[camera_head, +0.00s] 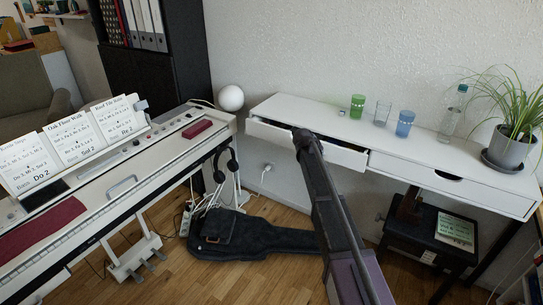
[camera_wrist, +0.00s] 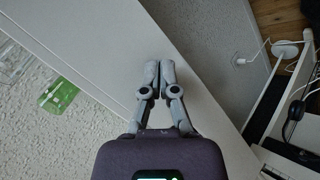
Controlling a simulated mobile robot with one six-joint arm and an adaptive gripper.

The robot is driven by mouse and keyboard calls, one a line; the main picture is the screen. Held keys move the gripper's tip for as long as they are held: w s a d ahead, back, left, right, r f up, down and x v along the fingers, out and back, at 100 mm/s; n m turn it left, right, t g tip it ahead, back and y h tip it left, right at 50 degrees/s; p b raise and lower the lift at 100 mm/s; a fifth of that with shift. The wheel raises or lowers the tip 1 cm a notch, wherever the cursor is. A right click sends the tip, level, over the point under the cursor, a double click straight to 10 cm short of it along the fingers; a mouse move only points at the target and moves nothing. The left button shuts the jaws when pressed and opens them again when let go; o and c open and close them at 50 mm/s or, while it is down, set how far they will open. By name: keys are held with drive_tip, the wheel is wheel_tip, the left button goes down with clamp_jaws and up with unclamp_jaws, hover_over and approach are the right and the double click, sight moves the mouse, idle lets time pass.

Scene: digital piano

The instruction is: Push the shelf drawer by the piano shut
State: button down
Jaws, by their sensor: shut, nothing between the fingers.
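The white wall shelf (camera_head: 330,117) has two drawers. The left drawer (camera_head: 268,134) by the piano stands partly open, with a gap showing behind its front panel; my arm hides its middle. The right drawer (camera_head: 450,184) looks shut. My gripper (camera_head: 302,135) is at the left drawer's front, near its middle; I cannot tell whether it touches. In the wrist view my gripper (camera_wrist: 159,66) has its fingertips together and empty, over a white surface of the shelf unit (camera_wrist: 95,50).
A green glass (camera_head: 357,105), a clear glass, a blue glass (camera_head: 404,124), a bottle (camera_head: 452,122) and a potted plant (camera_head: 510,148) stand on the shelf. The piano (camera_head: 130,165) is at the left. A black instrument bag (camera_head: 255,238) lies on the floor below.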

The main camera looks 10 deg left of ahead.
drive_tip(key=shift+w+d, duration=0.3)
drive_tip(key=shift+w, duration=0.55)
drive_tip(key=shift+w+d, duration=0.3)
drive_tip(key=shift+w, duration=0.6)
drive_tip(key=shift+w+d, duration=0.3)
drive_tip(key=shift+w, duration=0.55)
drive_tip(key=s+a, duration=0.2)
drive_tip(key=s, duration=0.3)
drive_tip(key=shift+s, duration=0.4)
drive_tip(key=s+d+f+m+g+y, duration=0.1)
drive_tip(key=s+d+f+m+g, duration=0.1)
drive_tip(key=s+d, duration=0.55)
drive_tip(key=s+d+f+m+g, duration=0.15)
drive_tip(key=s+d, duration=0.35)
drive_tip(key=s, duration=0.6)
drive_tip(key=s+d+f+m+g+y, duration=0.1)
drive_tip(key=s+d+g+y, duration=0.15)
drive_tip(key=s, duration=0.85)
drive_tip(key=s+d+f+m+g+y, duration=0.1)
drive_tip(key=s+d+m+g, duration=0.15)
drive_tip(key=s, duration=0.95)
wheel_tip(320, 180, up, 17)
drive_tip(key=n+p, duration=0.1)
drive_tip(key=p, duration=1.6)
drive_tip(key=shift+w+f+t, duration=0.15)
drive_tip(key=shift+t, duration=0.3)
